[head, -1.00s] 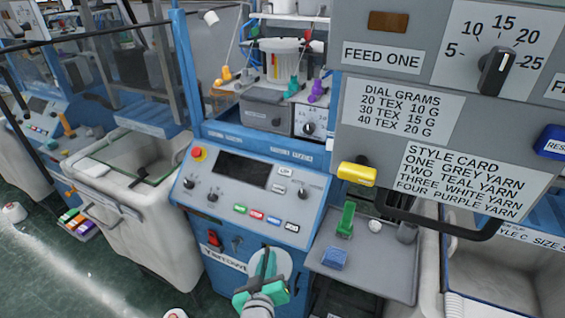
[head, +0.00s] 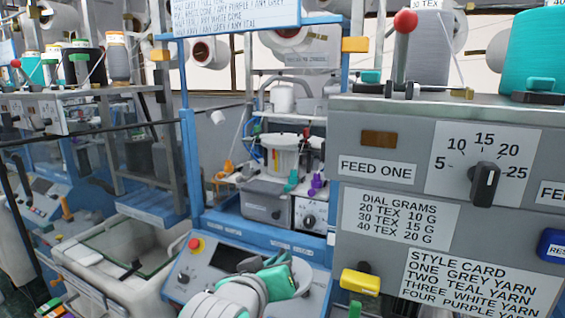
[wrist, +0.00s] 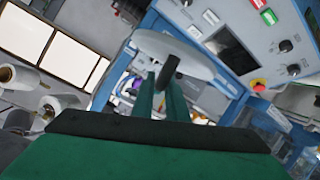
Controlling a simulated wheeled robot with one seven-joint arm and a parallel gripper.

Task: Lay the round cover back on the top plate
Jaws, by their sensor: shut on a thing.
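The round cover (wrist: 205,62) is a pale disc with a dark upright handle, seen in the wrist view. My gripper (wrist: 168,82) has its green fingers shut on this handle. In the head view my gripper (head: 285,278) is in front of the machine's control panel, below and nearer than the knitting head.
A grey panel (head: 390,220) with a dial and cards fills the right side. Blue posts (head: 190,165) flank the knitting head. Orange (head: 224,169), teal (head: 292,182) and purple (head: 316,183) pieces stand around it. A grey box (head: 265,205) sits in front.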

